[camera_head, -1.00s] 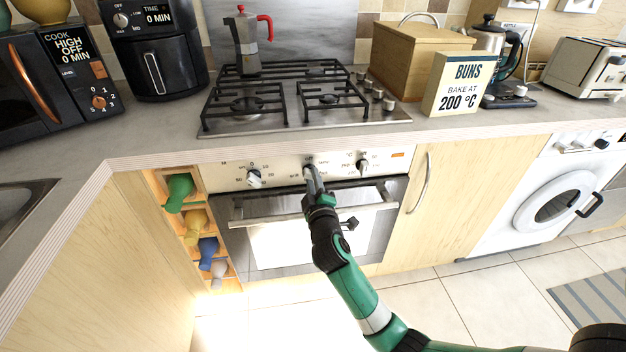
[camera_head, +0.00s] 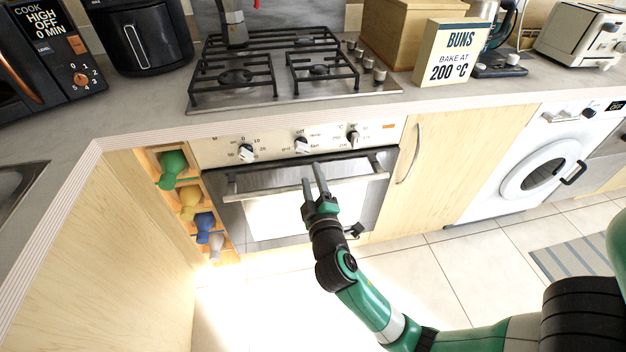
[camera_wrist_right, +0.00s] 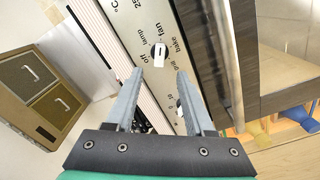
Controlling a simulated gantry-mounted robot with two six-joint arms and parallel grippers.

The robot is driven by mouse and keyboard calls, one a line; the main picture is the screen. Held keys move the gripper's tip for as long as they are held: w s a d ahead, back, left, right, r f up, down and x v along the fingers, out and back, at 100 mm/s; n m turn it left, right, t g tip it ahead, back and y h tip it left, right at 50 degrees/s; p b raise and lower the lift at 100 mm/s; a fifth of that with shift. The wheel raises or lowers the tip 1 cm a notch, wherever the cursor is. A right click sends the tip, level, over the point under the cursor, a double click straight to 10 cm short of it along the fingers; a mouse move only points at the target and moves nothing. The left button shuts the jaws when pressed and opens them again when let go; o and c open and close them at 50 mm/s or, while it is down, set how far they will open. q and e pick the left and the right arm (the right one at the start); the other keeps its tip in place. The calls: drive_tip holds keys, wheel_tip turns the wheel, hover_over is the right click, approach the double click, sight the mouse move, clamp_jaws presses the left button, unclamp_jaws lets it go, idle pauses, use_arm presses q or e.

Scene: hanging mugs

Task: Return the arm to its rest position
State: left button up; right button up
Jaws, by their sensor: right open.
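My right gripper (camera_head: 314,181) is in front of the oven (camera_head: 345,180), below its control panel. Its two fingers are apart with nothing between them. In the right wrist view the open fingers (camera_wrist_right: 157,78) point at the panel, with a dial (camera_wrist_right: 159,54) marked off, lamp, fan, bake and grill ahead of them, apart from the tips. The head view shows the panel's left knob (camera_head: 246,152), middle knob (camera_head: 301,145) and right knob (camera_head: 352,138). My left gripper is not in view.
The oven handle (camera_head: 262,195) runs across the door close to my right gripper. The counter above holds a gas hob (camera_head: 285,98) and a buns sign (camera_head: 452,52). A bottle rack (camera_head: 176,150) stands left of the oven.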

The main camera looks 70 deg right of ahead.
drive_tip(key=shift+s+a, duration=0.45)
drive_tip(key=shift+a, duration=0.15)
